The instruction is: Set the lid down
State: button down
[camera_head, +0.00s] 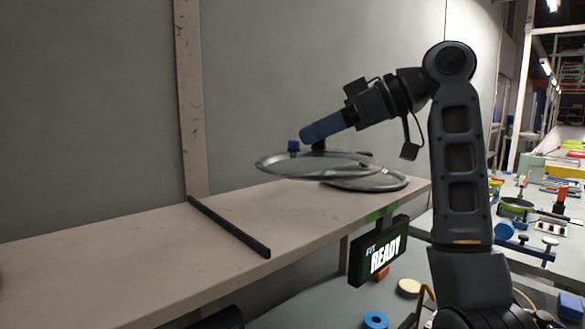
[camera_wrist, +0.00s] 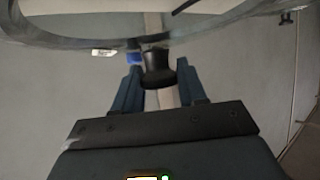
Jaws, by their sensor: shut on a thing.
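My gripper (camera_head: 306,146) is shut on the dark knob of a glass lid (camera_head: 300,170) with a metal rim. The lid hangs roughly level above the pale shelf (camera_head: 130,254), apart from its top as far as I can tell. In the wrist view the knob (camera_wrist: 157,68) sits between my gripper's blue fingers (camera_wrist: 158,85), and the lid's rim (camera_wrist: 60,38) spans the top. A second round lid (camera_head: 385,184) lies on the shelf toward its right end. The held lid partly hides it.
A black bar (camera_head: 228,226) lies across the shelf, left of the lids. A green strip (camera_head: 381,213) marks the front edge, above a "FIT READY" sign (camera_head: 378,252). A grey wall (camera_head: 90,110) stands behind.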

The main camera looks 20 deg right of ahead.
aim_at(293, 150)
jog(key=x, duration=0.5)
jog(key=shift+w+f+p, duration=0.1)
jog(key=shift+f+p, duration=0.15)
jog(key=shift+p, duration=0.05)
jog(key=shift+a+f+p, duration=0.1)
jog(key=shift+f+p, duration=0.3)
jog(key=shift+f, duration=1.7)
jog(key=shift+f, duration=0.1)
jog(key=c, duration=0.6)
grip_release()
jog(key=b+v, duration=0.2)
jog(key=v, duration=1)
